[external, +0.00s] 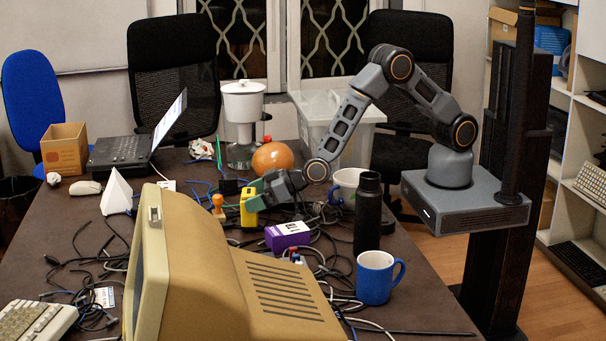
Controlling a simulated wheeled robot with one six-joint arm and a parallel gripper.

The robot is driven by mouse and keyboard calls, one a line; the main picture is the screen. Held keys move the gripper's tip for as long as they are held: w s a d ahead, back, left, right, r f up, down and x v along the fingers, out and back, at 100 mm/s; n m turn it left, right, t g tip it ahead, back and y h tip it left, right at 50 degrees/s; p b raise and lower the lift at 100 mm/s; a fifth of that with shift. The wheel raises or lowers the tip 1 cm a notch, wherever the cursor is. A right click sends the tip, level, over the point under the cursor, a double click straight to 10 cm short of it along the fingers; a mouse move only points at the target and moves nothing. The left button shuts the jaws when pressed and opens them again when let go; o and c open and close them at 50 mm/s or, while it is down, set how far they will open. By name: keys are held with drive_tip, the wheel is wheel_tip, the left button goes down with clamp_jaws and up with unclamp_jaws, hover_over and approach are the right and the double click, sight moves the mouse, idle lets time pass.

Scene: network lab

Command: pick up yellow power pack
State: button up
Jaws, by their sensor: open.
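The yellow power pack (249,207) stands on the dark table among cables, near the middle of the external view. My gripper (262,189) is right beside it, reaching in from the right and slightly above it. The gripper's dark fingers overlap the pack's right side in the picture. The jaws are open. I cannot tell whether a finger touches the pack or whether the pack lies between the fingers.
A purple box (287,236) lies just in front of my gripper. An orange stamp-like object (218,206) stands left of the pack. A black bottle (367,215), a blue mug (376,277) and a beige monitor (230,270) stand nearer the camera. An orange ball (272,157) sits behind.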

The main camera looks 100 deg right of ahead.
drive_tip(key=shift+x, duration=0.75)
drive_tip(key=c, duration=1.2)
drive_tip(key=shift+c, duration=0.2)
drive_tip(key=shift+r, duration=0.15)
